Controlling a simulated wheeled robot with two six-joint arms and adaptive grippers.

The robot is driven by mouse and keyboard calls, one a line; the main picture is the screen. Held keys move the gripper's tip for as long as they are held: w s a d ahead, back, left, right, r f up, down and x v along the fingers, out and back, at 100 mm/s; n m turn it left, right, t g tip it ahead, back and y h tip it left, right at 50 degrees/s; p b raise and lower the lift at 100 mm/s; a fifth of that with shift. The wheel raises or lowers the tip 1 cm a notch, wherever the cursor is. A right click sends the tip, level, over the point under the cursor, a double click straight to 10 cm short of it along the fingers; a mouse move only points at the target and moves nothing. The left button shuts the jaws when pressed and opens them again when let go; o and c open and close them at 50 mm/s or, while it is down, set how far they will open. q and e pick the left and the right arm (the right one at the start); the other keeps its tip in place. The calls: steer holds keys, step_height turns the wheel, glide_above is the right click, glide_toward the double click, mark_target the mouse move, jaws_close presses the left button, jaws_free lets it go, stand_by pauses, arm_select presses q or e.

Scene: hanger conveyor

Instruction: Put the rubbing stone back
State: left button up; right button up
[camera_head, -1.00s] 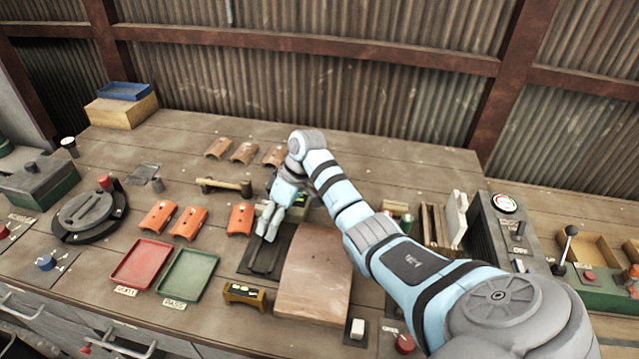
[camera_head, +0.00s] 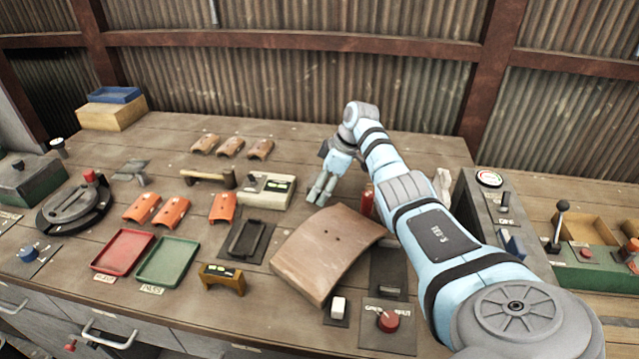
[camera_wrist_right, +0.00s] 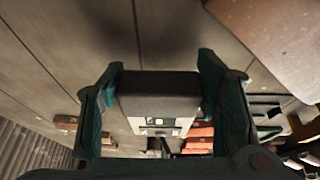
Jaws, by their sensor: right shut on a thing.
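My right gripper (camera_head: 320,190) is over the middle of the bench, right of the white control box (camera_head: 265,190) and behind the large brown curved plate (camera_head: 325,250). In the right wrist view its two fingers (camera_wrist_right: 160,95) are shut on a dark grey block (camera_wrist_right: 160,88), which looks like the rubbing stone. The block cannot be made out in the head view. A black recessed holder (camera_head: 248,238) lies left of the brown plate, and a second dark holder (camera_head: 388,262) lies to its right; no block shows in either. My left gripper is not in view.
A red knob (camera_head: 388,320) and white switch (camera_head: 338,307) are in front. A grey panel (camera_head: 490,215) stands at right.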

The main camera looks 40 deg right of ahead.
steer(key=shift+s+d+f, duration=0.15)
steer(key=shift+s+d, duration=0.05)
steer(key=shift+d, duration=0.1)
steer(key=shift+w+d+f, duration=0.55)
steer(key=shift+w+f, duration=0.15)
steer(key=o, duration=1.6)
steer(key=shift+w+a+f, duration=0.1)
steer(key=shift+w, duration=0.2)
steer(key=shift+s+a+r, duration=0.15)
steer(key=shift+r, duration=0.05)
steer(key=shift+s+a+r, duration=0.1)
steer(key=shift+s+r, duration=0.05)
steer(key=shift+s, duration=0.15)
steer(key=shift+d+r, duration=0.3)
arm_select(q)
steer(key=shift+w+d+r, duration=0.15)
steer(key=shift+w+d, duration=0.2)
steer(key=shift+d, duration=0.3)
arm_select(e)
steer(key=v, duration=1.1)
steer(key=shift+a+r, duration=0.1)
steer(key=shift+r, duration=0.15)
